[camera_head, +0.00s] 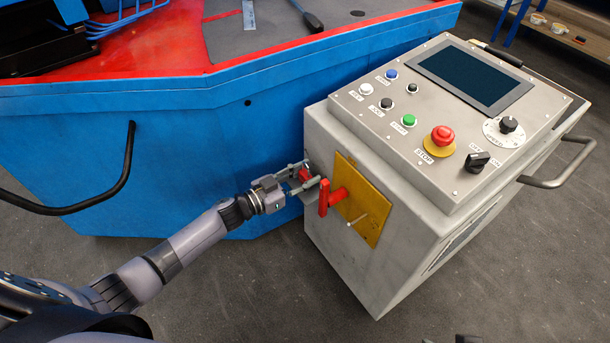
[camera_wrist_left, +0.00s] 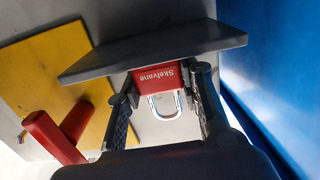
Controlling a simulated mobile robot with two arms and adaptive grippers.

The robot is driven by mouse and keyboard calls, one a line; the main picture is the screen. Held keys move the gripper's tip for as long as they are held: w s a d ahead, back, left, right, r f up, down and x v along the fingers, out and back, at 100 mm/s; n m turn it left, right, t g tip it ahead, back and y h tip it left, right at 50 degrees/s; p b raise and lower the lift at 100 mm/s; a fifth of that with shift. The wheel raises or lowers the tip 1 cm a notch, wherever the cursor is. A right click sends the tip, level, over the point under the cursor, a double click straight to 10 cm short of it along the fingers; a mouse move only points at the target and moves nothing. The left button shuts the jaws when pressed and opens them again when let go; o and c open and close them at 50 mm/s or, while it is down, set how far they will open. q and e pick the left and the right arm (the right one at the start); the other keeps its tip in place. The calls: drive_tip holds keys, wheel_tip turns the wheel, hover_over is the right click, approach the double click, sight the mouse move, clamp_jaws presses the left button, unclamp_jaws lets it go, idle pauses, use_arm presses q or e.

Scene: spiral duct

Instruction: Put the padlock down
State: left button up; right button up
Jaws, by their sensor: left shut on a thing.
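The padlock (camera_wrist_left: 158,76) has a red body marked "Skelvane" and a silver U-shaped shackle that points toward the wrist camera. My left gripper (camera_wrist_left: 163,92) is shut on the padlock, one finger on each side. In the head view, my left gripper (camera_head: 295,180) is at the left side of the grey control box, and a bit of the red padlock (camera_head: 304,174) shows between its fingers. A flat grey plate (camera_wrist_left: 150,50) is right by the padlock in the wrist view; I cannot tell whether they touch. Only dark tips, perhaps my right gripper's, show at the head view's bottom edge.
A red rotary handle (camera_head: 324,197) on a yellow plate (camera_head: 363,205) is just right of my left gripper. The control box (camera_head: 420,180) carries buttons, a red stop knob and a screen. A blue machine (camera_head: 200,150) stands close behind and left. Bare floor lies in front.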

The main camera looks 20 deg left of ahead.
use_arm(q)
drive_tip(key=o, duration=1.2)
